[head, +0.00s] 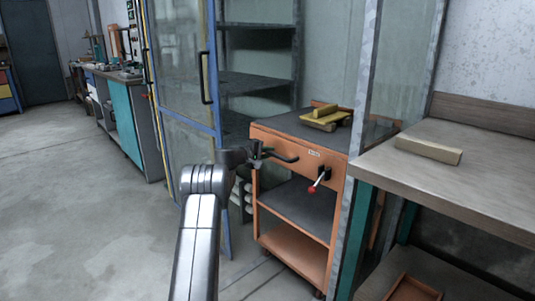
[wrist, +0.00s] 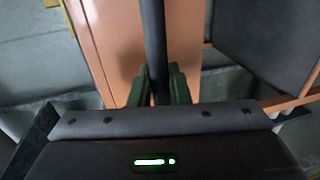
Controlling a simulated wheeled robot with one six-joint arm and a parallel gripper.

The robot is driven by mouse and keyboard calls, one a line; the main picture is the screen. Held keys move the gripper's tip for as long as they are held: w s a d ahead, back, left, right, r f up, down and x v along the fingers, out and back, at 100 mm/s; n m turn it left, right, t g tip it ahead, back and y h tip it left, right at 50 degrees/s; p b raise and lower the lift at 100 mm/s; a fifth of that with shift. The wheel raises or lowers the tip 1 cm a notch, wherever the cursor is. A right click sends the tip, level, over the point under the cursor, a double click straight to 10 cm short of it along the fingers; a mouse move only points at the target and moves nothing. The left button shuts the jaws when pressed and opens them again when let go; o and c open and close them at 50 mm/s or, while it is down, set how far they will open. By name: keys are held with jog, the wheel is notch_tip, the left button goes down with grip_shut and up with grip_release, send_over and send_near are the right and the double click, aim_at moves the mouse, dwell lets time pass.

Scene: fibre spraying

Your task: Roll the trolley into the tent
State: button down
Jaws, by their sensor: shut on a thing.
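The orange trolley (head: 300,258) stands upright with a dark top and open shelves below. Several yellowish pieces (head: 326,120) lie on its top. A dark bar handle (head: 286,159) sticks out from its front. My gripper (head: 257,155) is shut on this handle; in the wrist view the dark bar (wrist: 153,40) runs between the green fingers. I take the tent to be the framed enclosure with the clear, blue-edged door (head: 182,85), which stands open left of the trolley. A grey post (head: 366,70) crosses in front of the trolley's right side.
A red-knobbed lever (head: 318,184) sticks out from the trolley's front. Dark shelves (head: 258,83) stand behind it. A workbench (head: 460,185) with a wooden block (head: 428,150) stands close on the right. A teal bench (head: 122,115) is at back left. The left floor is clear.

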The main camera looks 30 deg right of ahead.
jog(key=c, duration=1.4)
grip_release()
jog(key=shift+w, duration=0.1)
jog(key=shift+c, duration=0.2)
jog(key=shift+a, duration=0.15)
jog(key=p+v, duration=0.1)
jog(key=v, duration=1.2)
jog(key=shift+a+r, duration=0.15)
jog(key=shift+a, duration=0.15)
jog(key=shift+d, duration=0.1)
jog(key=b+x, duration=0.1)
jog(key=x, duration=1.2)
jog(key=shift+d, duration=0.35)
jog(key=shift+a, duration=0.1)
